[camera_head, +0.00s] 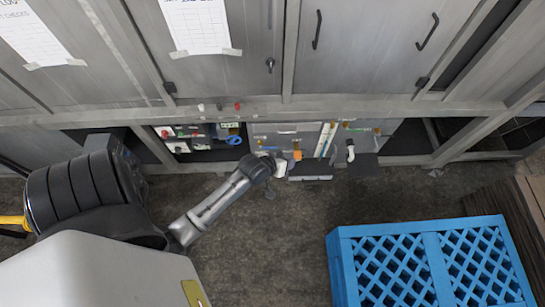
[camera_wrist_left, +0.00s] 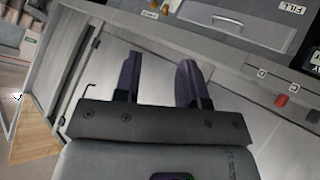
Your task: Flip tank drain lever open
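The equipment bay under the cabinets holds several small valves and levers; I cannot tell which is the tank drain lever. An orange piece (camera_head: 297,155) sits beside my left gripper (camera_head: 283,165), and a white-and-dark fitting (camera_head: 350,152) hangs further right. In the left wrist view my left gripper (camera_wrist_left: 158,62) has its two fingers apart, with nothing visible between them but grey panel behind. That view also shows a "FILL" label (camera_wrist_left: 291,8), a red knob (camera_wrist_left: 281,101) and a dark knob (camera_wrist_left: 311,115), to the right of the fingers. My right gripper is in neither view.
A blue crate (camera_head: 430,232) stands on the floor at the lower right. Grey cabinet doors with paper sheets (camera_head: 196,24) rise above the bay. A blue ring (camera_head: 234,140) is left of the gripper. The floor (camera_head: 275,235) left of the crate is clear.

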